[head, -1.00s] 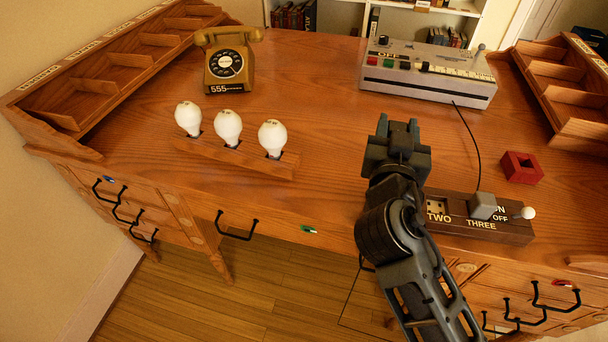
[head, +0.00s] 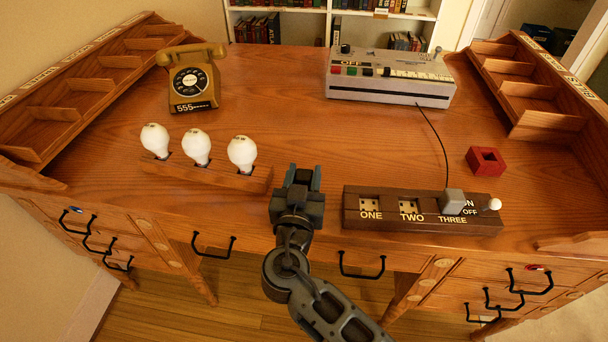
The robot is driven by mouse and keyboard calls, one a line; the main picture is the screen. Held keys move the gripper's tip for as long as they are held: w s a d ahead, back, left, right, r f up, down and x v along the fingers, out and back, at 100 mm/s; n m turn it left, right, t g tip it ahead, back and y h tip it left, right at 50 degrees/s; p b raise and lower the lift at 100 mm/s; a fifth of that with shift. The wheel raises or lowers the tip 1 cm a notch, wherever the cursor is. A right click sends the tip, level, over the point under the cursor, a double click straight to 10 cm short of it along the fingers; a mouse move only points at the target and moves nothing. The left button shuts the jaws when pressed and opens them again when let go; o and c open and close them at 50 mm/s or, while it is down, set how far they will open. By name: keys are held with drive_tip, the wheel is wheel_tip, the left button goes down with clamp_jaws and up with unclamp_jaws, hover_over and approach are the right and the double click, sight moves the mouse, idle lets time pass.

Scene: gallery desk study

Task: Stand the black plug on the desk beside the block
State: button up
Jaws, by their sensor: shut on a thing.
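The dark brown block (head: 351,222) lies near the desk's front edge, with sockets labelled ONE, TWO and THREE. ONE and TWO show empty; a grey plug (head: 453,202) with a black cord sits at THREE, near a white-knobbed switch (head: 491,204). My gripper (head: 304,174) is left of the block, above the desk (head: 310,130) near its front edge. It is shut on the black plug, which is mostly hidden between the dark jaws. I cannot tell whether the plug touches the desk.
Three white bulbs (head: 196,147) stand in a wooden holder (head: 205,174) left of my gripper. A grey console (head: 390,85) and a phone (head: 193,80) stand at the back. The middle of the desk is clear.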

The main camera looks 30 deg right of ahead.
drive_tip(key=shift+f+b, duration=0.25)
drive_tip(key=shift+b, duration=0.05)
drive_tip(key=o, duration=1.1)
drive_tip(key=shift+r, duration=0.1)
drive_tip(key=shift+r, duration=0.1)
drive_tip(key=shift+r+p, duration=0.15)
drive_tip(key=shift+p, duration=0.3)
drive_tip(key=b+v, duration=0.2)
drive_tip(key=v, duration=1)
